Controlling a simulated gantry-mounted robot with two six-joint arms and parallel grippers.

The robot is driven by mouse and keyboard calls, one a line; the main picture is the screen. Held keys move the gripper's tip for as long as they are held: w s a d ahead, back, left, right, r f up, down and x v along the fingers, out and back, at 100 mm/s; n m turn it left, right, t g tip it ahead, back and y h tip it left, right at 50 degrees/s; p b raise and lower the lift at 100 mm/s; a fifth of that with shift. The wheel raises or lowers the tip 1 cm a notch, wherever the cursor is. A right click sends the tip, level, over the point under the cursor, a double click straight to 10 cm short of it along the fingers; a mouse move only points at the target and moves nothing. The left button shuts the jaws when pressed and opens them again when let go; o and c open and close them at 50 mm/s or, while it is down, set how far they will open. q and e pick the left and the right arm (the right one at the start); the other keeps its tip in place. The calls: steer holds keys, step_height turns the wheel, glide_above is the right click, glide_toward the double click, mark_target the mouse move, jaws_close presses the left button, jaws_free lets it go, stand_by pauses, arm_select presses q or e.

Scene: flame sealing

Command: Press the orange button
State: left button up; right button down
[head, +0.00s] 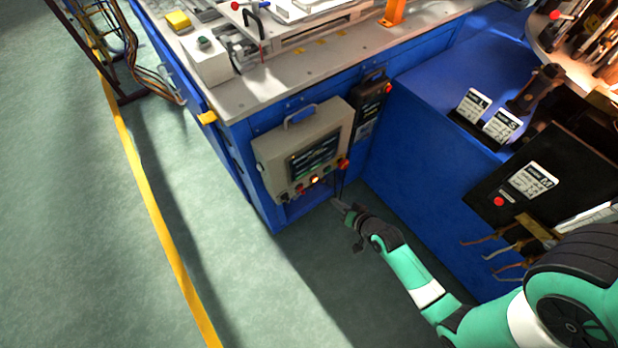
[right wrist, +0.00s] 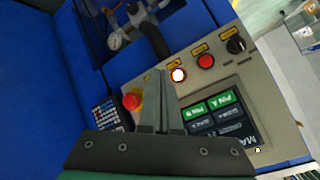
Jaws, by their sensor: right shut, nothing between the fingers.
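The control box (head: 270,158) is mounted on the blue front of the workbench. A small lit orange button (head: 314,180) glows on its lower edge, below the screen. In the right wrist view the lit button (right wrist: 178,75) looks almost white at its centre, with a yellow label beside it. My right gripper (head: 338,204) is shut and empty, low and to the right of the button in the head view. In the right wrist view its fingertips (right wrist: 160,73) appear just left of the lit button; I cannot tell whether they touch the panel. My left gripper is not in view.
A red button (right wrist: 205,61) and a black knob (right wrist: 235,45) sit to the right of the lit button in the wrist view. A red mushroom knob (right wrist: 131,100) lies left of the fingers. A blue cabinet (head: 430,165) stands right of the box. Floor is open at left.

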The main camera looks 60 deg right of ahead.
mark_target(314, 179)
steer(key=shift+s+a+f+g, duration=0.15)
steer(key=shift+s+f+g, duration=0.15)
steer(key=shift+s+f, duration=0.3)
steer(key=shift+w, duration=0.1)
steer(key=w+d+b, duration=0.3)
steer(key=w, duration=0.5)
steer(key=shift+d, duration=0.3)
stand_by(1.5)
steer(key=shift+w+d, duration=0.15)
steer(key=shift+w, duration=0.25)
